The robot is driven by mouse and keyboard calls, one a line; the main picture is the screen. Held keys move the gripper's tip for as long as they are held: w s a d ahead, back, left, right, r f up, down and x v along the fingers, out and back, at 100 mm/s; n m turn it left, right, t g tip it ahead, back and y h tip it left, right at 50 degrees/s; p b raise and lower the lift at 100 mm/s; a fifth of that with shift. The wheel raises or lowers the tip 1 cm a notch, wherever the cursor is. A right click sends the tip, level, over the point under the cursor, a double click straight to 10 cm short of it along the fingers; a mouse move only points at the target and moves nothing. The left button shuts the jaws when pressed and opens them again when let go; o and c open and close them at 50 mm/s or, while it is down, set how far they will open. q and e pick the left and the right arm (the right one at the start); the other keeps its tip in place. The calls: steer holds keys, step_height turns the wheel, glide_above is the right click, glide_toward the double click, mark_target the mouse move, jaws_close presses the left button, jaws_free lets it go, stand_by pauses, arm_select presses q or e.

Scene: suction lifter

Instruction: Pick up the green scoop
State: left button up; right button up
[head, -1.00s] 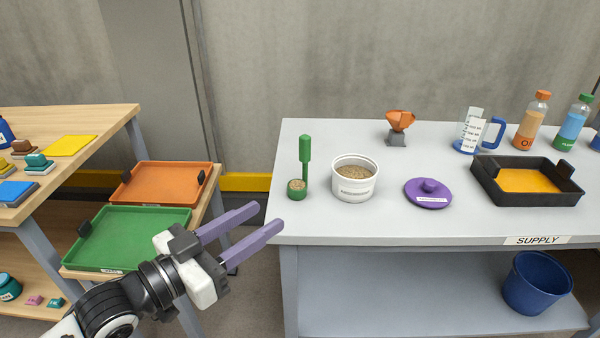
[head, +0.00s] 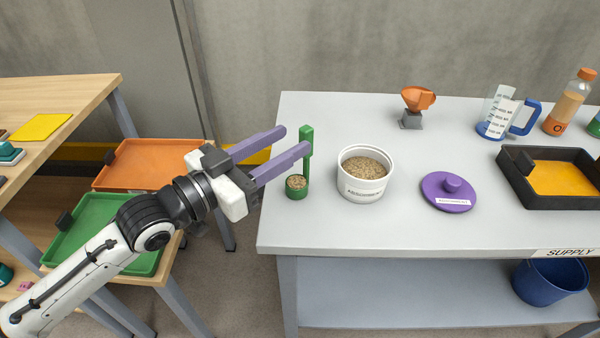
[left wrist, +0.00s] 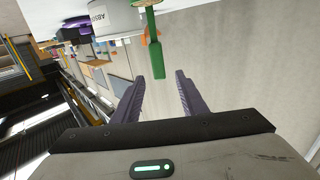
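The green scoop (head: 306,136) stands upright near the left edge of the grey table, its round cup (head: 297,186) filled with brown granules. My left gripper (head: 295,139) is open and empty. Its two purple fingers point at the scoop's upright handle, and the nearer fingertip overlaps the handle in the head view. In the left wrist view the green handle (left wrist: 157,55) shows between and just ahead of the open fingertips (left wrist: 156,78). I see no finger closed on it, and cannot tell whether one touches it. My right gripper is not in view.
A white tub of granules (head: 366,190) stands close right of the scoop, with a purple lid (head: 448,205) beyond it. An orange funnel (head: 418,98), a measuring jug (head: 496,118) and a black tray (head: 530,200) stand farther off. The table front is clear.

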mark_target(302, 137)
arm_select(q)
steer(key=x, duration=0.2)
steer(key=f+x, duration=0.1)
steer(key=x, duration=0.2)
jaws_close()
steer(key=shift+r, duration=0.2)
steer(key=shift+r+p, duration=0.45)
steer(key=shift+r, duration=4.35)
